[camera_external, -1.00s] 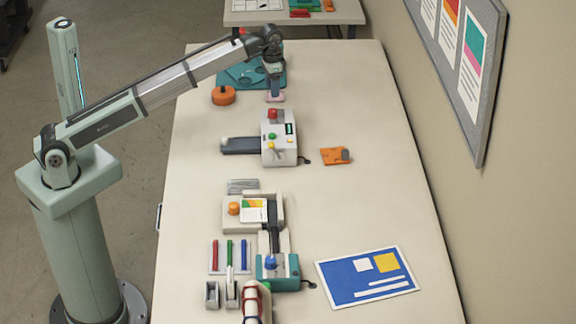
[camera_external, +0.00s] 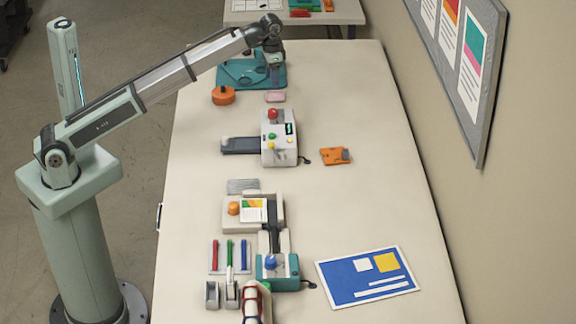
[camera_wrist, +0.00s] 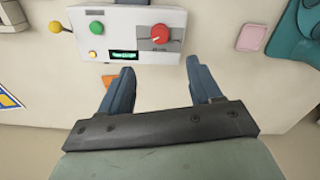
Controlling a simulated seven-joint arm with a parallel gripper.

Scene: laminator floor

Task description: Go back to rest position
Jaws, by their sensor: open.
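My gripper (camera_wrist: 160,80) is open, and nothing is between its two fingers in the wrist view. In the outside view my gripper (camera_external: 273,70) is above the far part of the table, in front of the teal tray (camera_external: 233,79). A small pink block (camera_external: 275,97) lies flat on the table just below and nearer than the gripper, apart from it. In the wrist view the pink block (camera_wrist: 251,37) is to the right of the fingers.
A white machine (camera_external: 279,150) with a red knob stands mid-table. An orange round piece (camera_external: 223,96) and an orange tool (camera_external: 334,156) lie nearby. A second machine (camera_external: 271,285), pens (camera_external: 229,255) and a blue sheet (camera_external: 367,277) are nearer. The table's right side is largely clear.

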